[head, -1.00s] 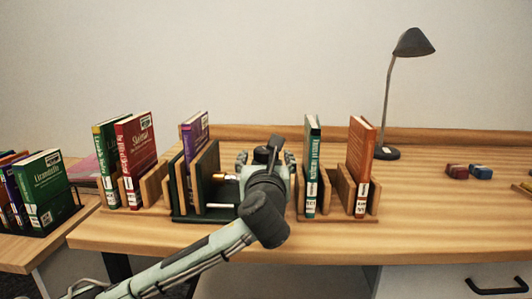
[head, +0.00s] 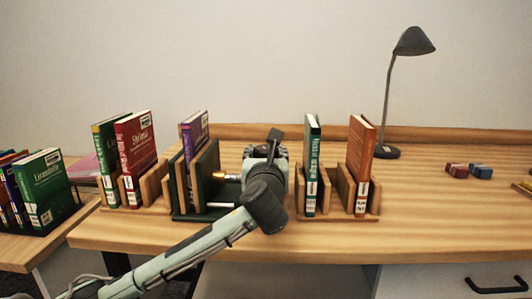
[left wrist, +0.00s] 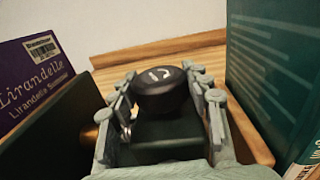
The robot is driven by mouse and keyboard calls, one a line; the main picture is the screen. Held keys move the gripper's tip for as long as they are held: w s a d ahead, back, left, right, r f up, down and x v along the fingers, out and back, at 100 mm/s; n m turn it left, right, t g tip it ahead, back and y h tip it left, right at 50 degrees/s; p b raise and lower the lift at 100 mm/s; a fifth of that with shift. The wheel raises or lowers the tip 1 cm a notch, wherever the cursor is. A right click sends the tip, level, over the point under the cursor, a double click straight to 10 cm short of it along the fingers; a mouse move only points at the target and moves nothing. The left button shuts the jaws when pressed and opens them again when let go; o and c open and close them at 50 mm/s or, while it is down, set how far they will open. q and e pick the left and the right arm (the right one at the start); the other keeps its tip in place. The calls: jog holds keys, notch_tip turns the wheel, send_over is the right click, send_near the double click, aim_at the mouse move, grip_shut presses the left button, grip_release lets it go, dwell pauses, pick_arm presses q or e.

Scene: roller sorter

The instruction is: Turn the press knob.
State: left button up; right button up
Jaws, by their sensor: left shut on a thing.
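The press knob is black with a white curved mark on its top; in the left wrist view the knob (left wrist: 162,97) sits between the fingers of my left gripper (left wrist: 160,74). The gripper is shut on it. In the head view my left gripper (head: 265,151) is at the right end of the dark green press (head: 190,215), and the knob is mostly hidden by it. My right gripper is not in view.
A wooden holder with a teal book (head: 311,165) and an orange book (head: 360,165) stands close to the right of my gripper. Another with green and red books (head: 137,150) is on the left. A lamp (head: 386,153) stands behind. The desk's right part is mostly clear.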

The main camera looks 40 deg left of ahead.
pick_arm(q)
jog(key=shift+m, duration=0.3)
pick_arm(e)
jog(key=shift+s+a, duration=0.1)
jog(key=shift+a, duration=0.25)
pick_arm(q)
jog(key=m+t+h, duration=0.2)
jog(key=m+h, duration=0.1)
jog(key=h, duration=0.2)
jog(key=shift+a+f, duration=0.1)
jog(key=shift+m+t+h+b, duration=0.35)
jog(key=shift+m+h, duration=0.35)
jog(key=shift+h, duration=0.4)
jog(key=shift+m+h, duration=0.9)
jog(key=shift+h, duration=0.5)
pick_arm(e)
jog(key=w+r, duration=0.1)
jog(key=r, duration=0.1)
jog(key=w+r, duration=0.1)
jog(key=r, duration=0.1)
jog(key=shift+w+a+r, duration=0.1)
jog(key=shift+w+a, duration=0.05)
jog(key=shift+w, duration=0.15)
pick_arm(q)
jog(key=o, duration=1.2)
jog(key=shift+s, duration=0.1)
